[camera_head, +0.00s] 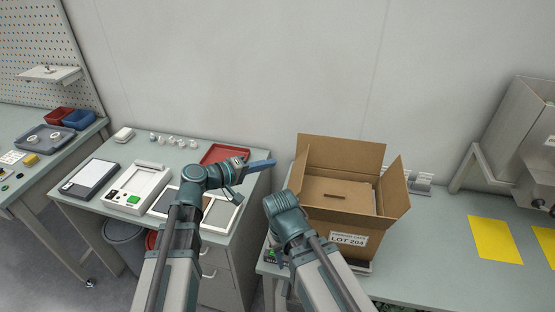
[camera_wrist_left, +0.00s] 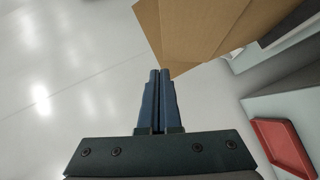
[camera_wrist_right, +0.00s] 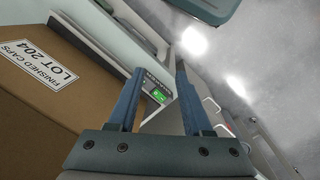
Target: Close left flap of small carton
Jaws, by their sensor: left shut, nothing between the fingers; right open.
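The brown carton (camera_head: 375,226) stands open on the right bench, labelled LOT 204. Its left flap (camera_head: 299,168) stands up, as do the back flap (camera_head: 345,155) and the right flap (camera_head: 394,188). A brown panel with a slot (camera_head: 335,194) shows inside. My left gripper (camera_head: 273,162) is shut and empty, just left of the left flap; in the left wrist view its fingertips (camera_wrist_left: 160,72) are close to cardboard (camera_wrist_left: 190,30), contact unclear. My right gripper (camera_wrist_right: 158,70) is open and empty beside the carton's labelled face (camera_wrist_right: 40,100); in the head view its fingers are mostly hidden.
A device with a green display (camera_wrist_right: 158,96) sits by the carton. A red tray (camera_head: 222,153) lies on the left bench behind my left arm. Yellow mats (camera_head: 494,239) lie on the bench to the right, with clear bench between them and the carton.

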